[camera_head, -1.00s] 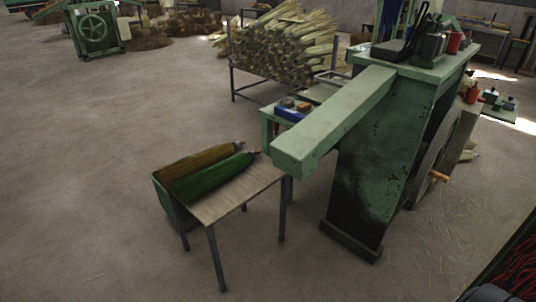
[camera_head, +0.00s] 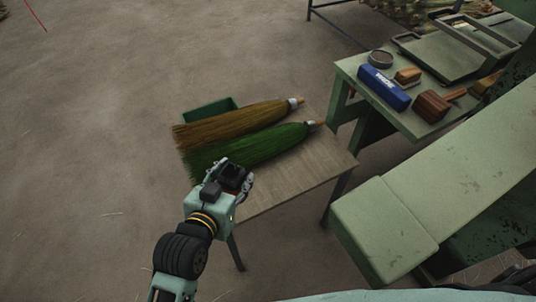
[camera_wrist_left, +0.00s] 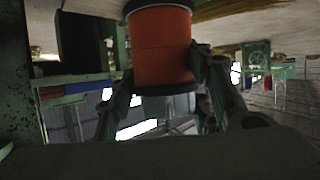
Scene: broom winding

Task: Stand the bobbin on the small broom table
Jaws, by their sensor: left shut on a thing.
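The small broom table (camera_head: 300,184) has a wooden top and stands at the middle of the head view. A brown broom (camera_head: 232,125) and a green broom (camera_head: 247,148) lie side by side on it. My left gripper (camera_head: 236,178) is shut on the bobbin, above the table's near left corner beside the green broom's bristles. The bobbin (camera_wrist_left: 161,47) is orange-red with dark end rims in the left wrist view, between the fingers. In the head view mostly its dark end (camera_head: 232,172) shows. I cannot tell its exact height above the tabletop. My right gripper is not in view.
A green bin (camera_head: 208,112) sits at the table's back left. A green bench (camera_head: 350,75) at the right holds a blue box (camera_head: 384,88), a tin and wooden tools. A thick green beam (camera_head: 450,180) juts in at the right. The table's right part is bare.

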